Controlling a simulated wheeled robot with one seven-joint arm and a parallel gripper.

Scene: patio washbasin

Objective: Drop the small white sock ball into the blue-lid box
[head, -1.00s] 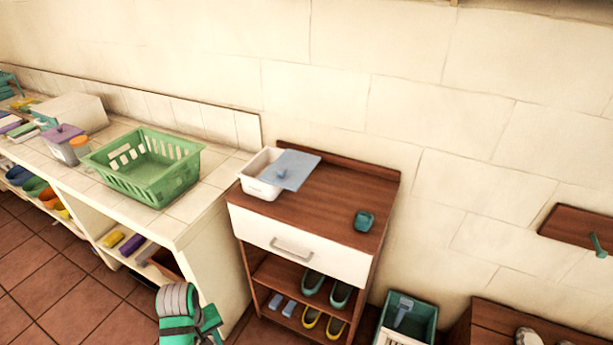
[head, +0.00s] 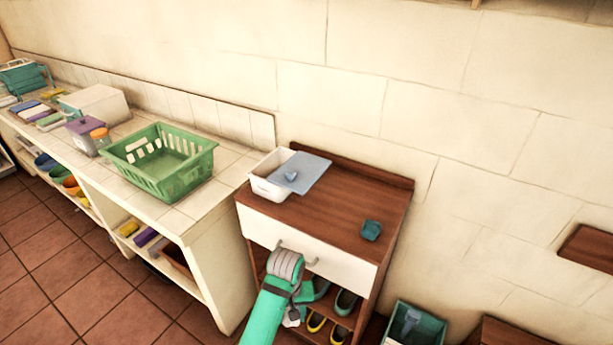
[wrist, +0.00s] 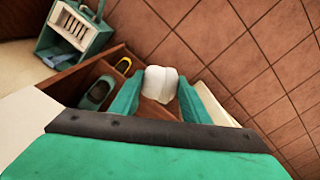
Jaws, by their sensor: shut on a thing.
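My gripper (wrist: 160,92) is shut on the small white sock ball (wrist: 160,84), which sits between its two green fingers in the wrist view. In the head view my gripper (head: 294,312) is in front of the cabinet, below drawer height, and a bit of the white sock ball (head: 291,322) shows beside it. The blue-lid box (head: 266,187) is a white box at the left of the cabinet top. Its blue lid (head: 301,172) lies askew, leaving the left part of the box open.
The wooden cabinet (head: 335,207) has a white drawer front and shoes on its shelves. A small teal dish (head: 371,230) stands on its top. A green basket (head: 160,165) is on the tiled counter at left. A green crate (head: 415,322) stands on the floor at right.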

